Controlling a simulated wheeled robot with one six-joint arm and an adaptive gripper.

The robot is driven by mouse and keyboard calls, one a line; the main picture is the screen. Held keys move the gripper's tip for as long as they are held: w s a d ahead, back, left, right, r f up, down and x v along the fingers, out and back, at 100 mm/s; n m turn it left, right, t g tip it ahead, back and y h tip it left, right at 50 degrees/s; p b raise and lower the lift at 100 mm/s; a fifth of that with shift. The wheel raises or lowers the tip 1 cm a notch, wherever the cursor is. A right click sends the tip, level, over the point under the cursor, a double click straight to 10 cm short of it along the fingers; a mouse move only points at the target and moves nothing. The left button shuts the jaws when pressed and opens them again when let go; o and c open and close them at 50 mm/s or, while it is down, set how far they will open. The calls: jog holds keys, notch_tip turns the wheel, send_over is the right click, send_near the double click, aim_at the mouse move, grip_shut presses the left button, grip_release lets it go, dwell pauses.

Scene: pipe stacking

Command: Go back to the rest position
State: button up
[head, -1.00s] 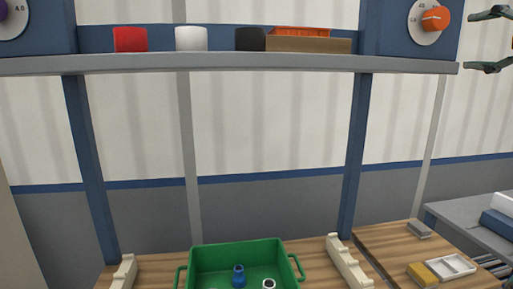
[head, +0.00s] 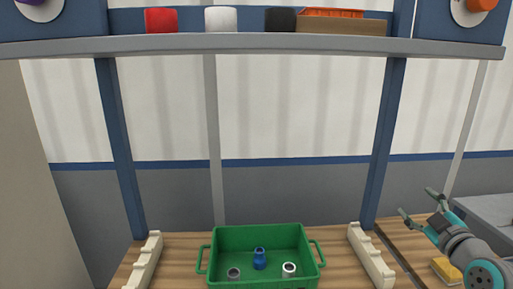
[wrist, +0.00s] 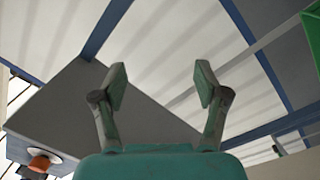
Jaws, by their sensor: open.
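My gripper (head: 419,213) shows at the lower right of the head view, raised in front of the table's right side. Its two fingers are spread apart. In the wrist view my gripper (wrist: 162,88) is open with nothing between the fingers, and the shelf underside and wall lie beyond it.
A green crate (head: 260,239) with a blue fitting (head: 259,259) and two ring-like pieces stands on the wooden table between two cream notched racks (head: 147,262) (head: 371,257). A shelf (head: 250,44) spans above, bearing red, white and black items. A yellow block (head: 447,271) lies near my arm.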

jog(key=s+a+f+m+g, duration=0.1)
jog(key=s+a+f+m, duration=0.1)
jog(key=s+a+f, duration=0.55)
jog(key=s+a+f+m+h, duration=0.15)
jog(key=s+f, duration=0.35)
jog(key=f, duration=0.6)
jog(key=s+a+f+m+g+y, duration=0.1)
jog(key=s+a+f+m, duration=0.2)
jog(key=s+a+f, duration=0.45)
jog(key=s+a+f+m, duration=0.1)
jog(key=s+f, duration=0.2)
jog(key=s, duration=0.4)
jog(key=s+a+f+m, duration=0.1)
jog(key=s+a+f, duration=0.1)
jog(key=s+f, duration=0.3)
jog(key=s+a+r, duration=0.1)
jog(key=s+r, duration=0.1)
jog(key=s, duration=0.7)
jog(key=s+a+r+g+y, duration=0.1)
jog(key=s+a+r, duration=0.1)
jog(key=s, duration=0.7)
jog(key=shift+a+r, duration=0.25)
jog(key=shift+r, duration=0.15)
jog(key=shift+y, duration=0.25)
